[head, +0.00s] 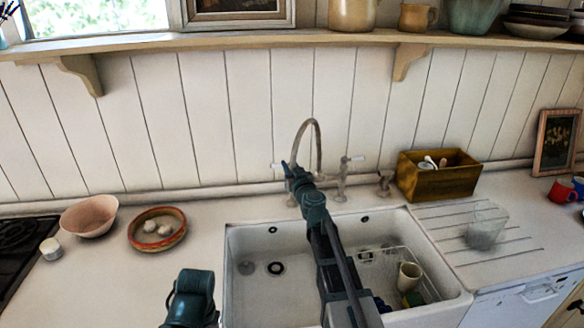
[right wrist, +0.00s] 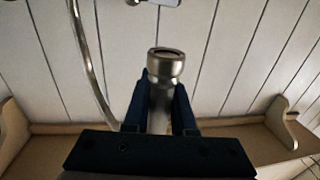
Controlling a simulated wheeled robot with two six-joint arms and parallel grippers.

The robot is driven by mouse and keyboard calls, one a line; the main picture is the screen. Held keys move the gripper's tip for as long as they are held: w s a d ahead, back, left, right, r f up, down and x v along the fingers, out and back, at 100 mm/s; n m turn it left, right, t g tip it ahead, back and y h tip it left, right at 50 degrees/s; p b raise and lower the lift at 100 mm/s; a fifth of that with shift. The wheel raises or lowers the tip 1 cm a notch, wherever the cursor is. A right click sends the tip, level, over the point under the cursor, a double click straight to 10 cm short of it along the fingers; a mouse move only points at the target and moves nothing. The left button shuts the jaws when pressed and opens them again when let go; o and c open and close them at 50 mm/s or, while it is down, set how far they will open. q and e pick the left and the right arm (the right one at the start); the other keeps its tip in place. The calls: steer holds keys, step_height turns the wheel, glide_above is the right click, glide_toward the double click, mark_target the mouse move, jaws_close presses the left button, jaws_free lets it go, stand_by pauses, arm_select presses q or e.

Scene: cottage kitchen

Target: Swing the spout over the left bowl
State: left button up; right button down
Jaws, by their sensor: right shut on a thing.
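The metal spout (head: 311,122) is a tall, thin arch at the back of the white sink (head: 228,262). My right gripper (head: 291,168) is shut on its free end. In the right wrist view the spout's nozzle (right wrist: 165,66) stands between the two dark fingers (right wrist: 160,105), and the curved tube (right wrist: 84,60) runs along the left. My left gripper's fingers are out of view.
The right bowl holds a wire rack with a cream cup (head: 409,275). A wooden box (head: 437,176) and a glass (head: 486,230) stand right; a pink bowl (head: 90,216) and an orange-rimmed dish (head: 157,243) stand left.

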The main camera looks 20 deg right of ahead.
steer(key=shift+w+d, duration=0.15)
steer(key=shift+d, duration=0.25)
steer(key=c, duration=0.8)
jaws_free()
steer(key=shift+w+d, duration=0.1)
steer(key=shift+d, duration=0.05)
steer(key=shift+o, duration=0.2)
steer(key=shift+a, duration=0.2)
steer(key=s, duration=1.4)
steer(key=shift+a, duration=0.25)
steer(key=shift+c, duration=0.2)
